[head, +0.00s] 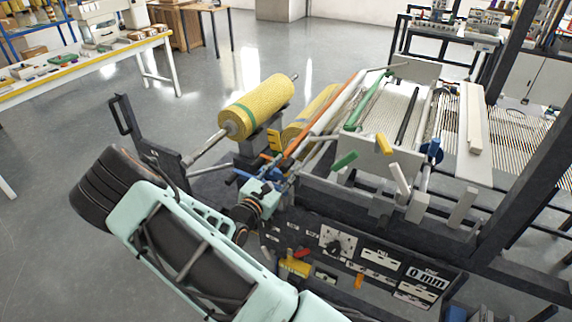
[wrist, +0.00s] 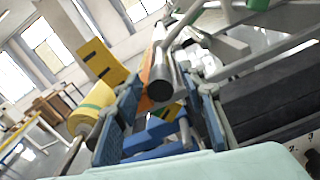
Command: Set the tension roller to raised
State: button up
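Levers with a green grip (head: 344,160), a yellow grip (head: 384,144) and a white grip (head: 398,178) stand to the right.
A yellow mesh roll (head: 258,106) on a shaft is behind my gripper. The control panel (head: 350,262) with a dial and display is on the machine's front, below my gripper. A dark frame post (head: 522,130) stands at the right. Open floor (head: 60,160) lies at the left.

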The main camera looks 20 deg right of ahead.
jog(key=shift+w+d, duration=0.25)
jog(key=shift+d, duration=0.05)
jog(key=shift+c, duration=0.5)
grip_shut()
